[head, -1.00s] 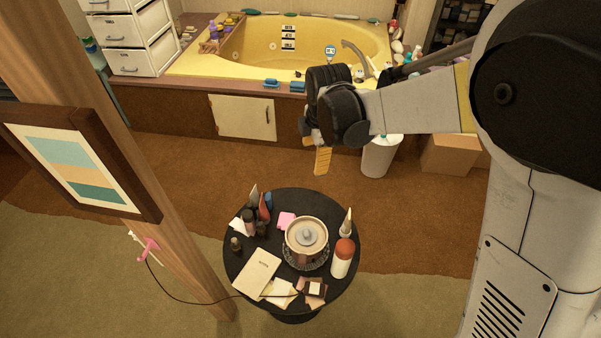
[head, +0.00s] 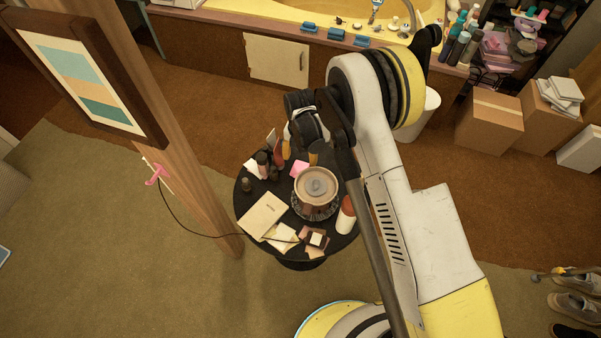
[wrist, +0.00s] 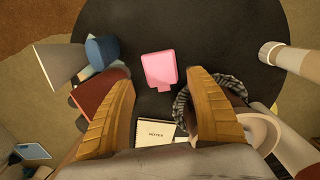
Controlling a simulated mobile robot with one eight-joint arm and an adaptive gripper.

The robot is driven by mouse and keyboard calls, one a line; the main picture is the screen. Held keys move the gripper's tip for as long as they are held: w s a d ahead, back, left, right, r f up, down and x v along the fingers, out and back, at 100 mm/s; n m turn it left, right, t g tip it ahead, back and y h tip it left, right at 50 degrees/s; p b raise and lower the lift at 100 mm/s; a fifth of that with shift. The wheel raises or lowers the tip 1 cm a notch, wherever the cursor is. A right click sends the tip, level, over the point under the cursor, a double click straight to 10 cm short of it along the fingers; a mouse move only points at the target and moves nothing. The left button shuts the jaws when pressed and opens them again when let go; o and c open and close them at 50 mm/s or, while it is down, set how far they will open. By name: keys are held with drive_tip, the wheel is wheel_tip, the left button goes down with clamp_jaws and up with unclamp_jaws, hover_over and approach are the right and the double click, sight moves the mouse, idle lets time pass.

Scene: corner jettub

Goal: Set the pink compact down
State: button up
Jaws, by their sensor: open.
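The pink compact (wrist: 160,69) lies on the round black table (wrist: 200,25), between and beyond my fingertips in the wrist view. In the head view the compact (head: 299,169) rests on the table behind the lidded pot. My gripper (wrist: 164,88) is open and empty, with its two yellow ribbed fingers spread. In the head view my gripper (head: 308,150) hangs over the back part of the table, and the arm hides some of the table's right side. I cannot tell the exact height of the fingertips above the table.
The lidded pot (head: 316,186) stands close to the compact, with a red-capped bottle (head: 346,216) to its right. A notebook (head: 262,216) lies at the front left. Several bottles and tubes crowd the back left. Bare tabletop shows beyond the compact in the wrist view.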

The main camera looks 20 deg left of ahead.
sight(300, 168)
wheel_tip(300, 168, down, 6)
drive_tip(key=b, duration=0.3)
drive_tip(key=shift+f, duration=0.2)
drive_tip(key=shift+r, duration=0.1)
drive_tip(key=c, duration=1.2)
drive_tip(key=shift+o, duration=0.2)
wheel_tip(300, 168, up, 18)
drive_tip(key=p, duration=0.6)
drive_tip(key=shift+p, duration=0.3)
